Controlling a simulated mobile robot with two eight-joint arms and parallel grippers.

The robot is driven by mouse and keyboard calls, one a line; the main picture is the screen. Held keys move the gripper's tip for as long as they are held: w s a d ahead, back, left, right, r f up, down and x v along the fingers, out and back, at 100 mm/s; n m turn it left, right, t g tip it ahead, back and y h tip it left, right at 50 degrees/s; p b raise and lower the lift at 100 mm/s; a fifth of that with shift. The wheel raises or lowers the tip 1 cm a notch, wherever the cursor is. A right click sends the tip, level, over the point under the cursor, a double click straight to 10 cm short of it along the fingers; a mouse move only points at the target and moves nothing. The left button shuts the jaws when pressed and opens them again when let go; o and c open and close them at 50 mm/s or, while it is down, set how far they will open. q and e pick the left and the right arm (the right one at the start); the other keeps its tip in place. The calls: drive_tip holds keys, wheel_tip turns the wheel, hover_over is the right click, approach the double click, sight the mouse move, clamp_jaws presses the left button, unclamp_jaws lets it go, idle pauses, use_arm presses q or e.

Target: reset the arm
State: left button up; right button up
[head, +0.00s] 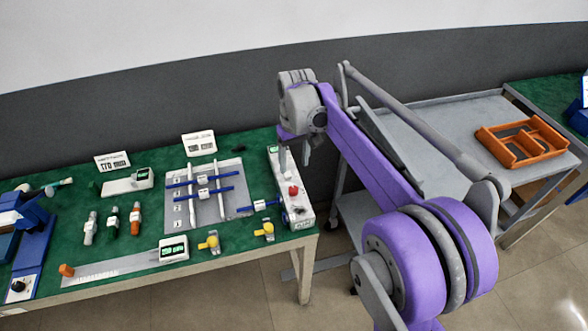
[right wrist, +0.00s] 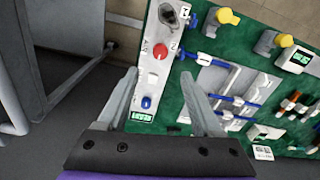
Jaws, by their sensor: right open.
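My right arm reaches in from the lower right in the head view. Its right gripper (head: 294,158) hangs over the right end of the green bench, above a white control box (head: 292,197) with a red button (head: 293,190). In the right wrist view the two fingers of the right gripper (right wrist: 160,77) are spread apart with nothing between them. The control box (right wrist: 153,72) shows beyond and between them, with its red button (right wrist: 160,51). Whether the fingertips touch the box is hard to tell, but they seem apart from it. My left gripper is not in view.
The green bench (head: 140,218) holds a grey plate (head: 240,175) with blue rods, a digital gauge (head: 173,248), yellow valves (head: 208,241), small cylinders and a blue stand (head: 35,245). A grey cart (head: 450,115) with an orange tray (head: 520,142) stands right, beyond my arm.

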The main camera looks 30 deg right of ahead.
drive_tip(key=shift+r, duration=0.2)
idle(0.4)
drive_tip(key=s+a+f+t+p, duration=0.1)
drive_tip(key=s+a, duration=0.4)
drive_tip(key=s, duration=0.5)
drive_tip(key=s+a+f+t+p, duration=0.2)
drive_tip(key=s+a+f+t, duration=0.2)
drive_tip(key=s, duration=0.7)
drive_tip(key=shift+s+a+f+n, duration=0.15)
drive_tip(key=shift+s+a+n, duration=0.2)
drive_tip(key=shift+a, duration=0.5)
drive_tip(key=shift+w, duration=0.15)
